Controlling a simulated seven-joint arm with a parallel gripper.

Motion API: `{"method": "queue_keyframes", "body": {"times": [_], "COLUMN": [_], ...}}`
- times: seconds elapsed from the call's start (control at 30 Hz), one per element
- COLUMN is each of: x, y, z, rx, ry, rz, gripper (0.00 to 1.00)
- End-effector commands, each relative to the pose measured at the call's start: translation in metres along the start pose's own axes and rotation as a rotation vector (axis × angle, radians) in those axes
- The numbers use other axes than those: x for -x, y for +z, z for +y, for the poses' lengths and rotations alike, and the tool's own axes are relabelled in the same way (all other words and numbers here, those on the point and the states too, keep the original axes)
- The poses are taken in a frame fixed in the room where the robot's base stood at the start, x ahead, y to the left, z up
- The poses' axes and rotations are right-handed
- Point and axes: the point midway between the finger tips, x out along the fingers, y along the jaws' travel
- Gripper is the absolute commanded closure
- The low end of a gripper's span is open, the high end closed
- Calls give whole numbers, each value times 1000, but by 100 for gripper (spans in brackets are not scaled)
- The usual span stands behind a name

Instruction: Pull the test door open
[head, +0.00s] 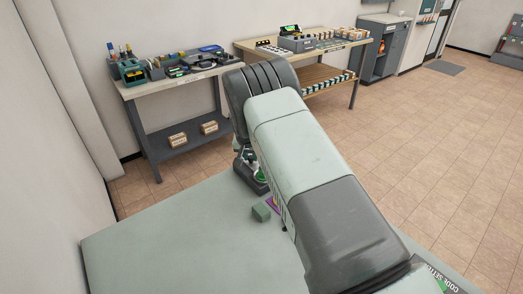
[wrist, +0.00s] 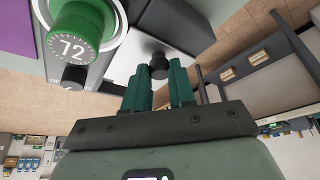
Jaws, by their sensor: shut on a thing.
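In the wrist view, the two dark green fingers of my gripper (wrist: 160,82) are shut on a round black knob (wrist: 158,65) at their tips. The knob stands in front of a pale and dark grey panel (wrist: 124,58), apparently the test door; how far it stands open I cannot tell. Left of it is a unit with a green dial (wrist: 75,22) marked 72 and a small black knob (wrist: 73,77) below it. In the head view my arm hides most of the unit; part of it shows near the table's far edge with a green round part (head: 262,177).
A pale green table (head: 170,245) carries a small green block (head: 261,212) beside a purple patch (head: 272,202). A code setter (head: 440,275) shows at the lower right. Workbenches (head: 185,88) (head: 320,72) stand along the back wall. The table's left part is clear.

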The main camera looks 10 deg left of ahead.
Motion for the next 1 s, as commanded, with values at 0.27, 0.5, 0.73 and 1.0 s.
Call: {"method": "queue_keyframes", "body": {"times": [0.27, 0.5, 0.73, 1.0], "x": [4, 4, 4, 17], "y": [9, 9, 9, 8], "z": [-10, -10, -10, -10], "rx": [-2, -2, -2, -1], "ry": [-1, -1, -1, -2], "rz": [2, 3, 2, 4], "gripper": [100, 62, 50, 50]}}
